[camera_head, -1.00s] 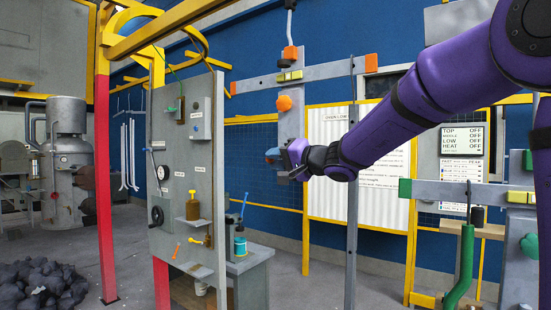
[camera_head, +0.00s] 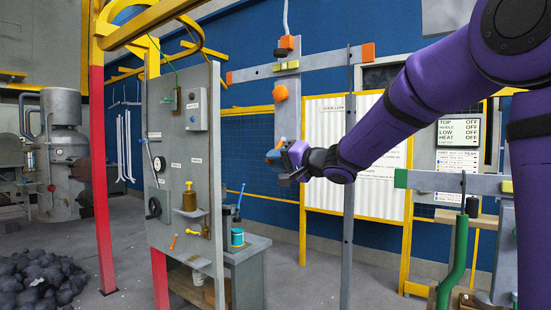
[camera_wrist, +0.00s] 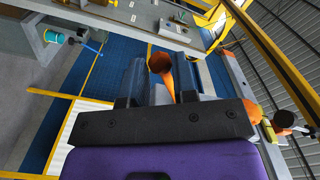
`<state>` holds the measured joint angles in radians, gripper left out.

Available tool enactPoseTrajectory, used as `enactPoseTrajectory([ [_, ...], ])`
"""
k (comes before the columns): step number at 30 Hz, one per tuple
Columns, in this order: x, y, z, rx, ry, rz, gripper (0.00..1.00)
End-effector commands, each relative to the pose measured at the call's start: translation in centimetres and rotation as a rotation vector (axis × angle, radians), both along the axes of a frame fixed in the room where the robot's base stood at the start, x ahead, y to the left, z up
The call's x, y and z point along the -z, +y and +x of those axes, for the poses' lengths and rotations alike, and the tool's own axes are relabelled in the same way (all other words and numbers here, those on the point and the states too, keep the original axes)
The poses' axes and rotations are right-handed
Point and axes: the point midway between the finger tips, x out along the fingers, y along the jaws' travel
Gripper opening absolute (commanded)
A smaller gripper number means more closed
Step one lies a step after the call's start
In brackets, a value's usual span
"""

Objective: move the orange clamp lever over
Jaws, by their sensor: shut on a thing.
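The orange clamp lever (camera_wrist: 163,72) shows in the wrist view between the two grey fingers of my gripper (camera_wrist: 160,80). Its round end faces the camera and a narrower part runs down between the fingers. In the head view my gripper (camera_head: 279,158) is in front of the grey upright post, below its orange knob. A small bit of the orange lever (camera_head: 280,145) shows at the fingertips there. My gripper is shut on the lever. The fingers hide most of the lever's base and its mount.
A grey panel (camera_head: 211,160) with gauges, valves and a handwheel (camera_head: 153,207) stands to the left. A thin grey pole (camera_head: 347,220) stands right of my gripper. An orange knob (camera_head: 280,93) and a grey crossbar (camera_head: 325,61) are above it. A green bent pipe (camera_head: 457,260) is at lower right.

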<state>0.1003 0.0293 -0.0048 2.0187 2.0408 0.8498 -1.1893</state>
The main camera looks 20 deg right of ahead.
Motion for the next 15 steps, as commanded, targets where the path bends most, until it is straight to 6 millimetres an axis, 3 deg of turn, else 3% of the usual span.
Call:
enactPoseTrajectory([
  [15,0.88,-0.69,0.44,0.002,0.0,0.0,0.13],
])
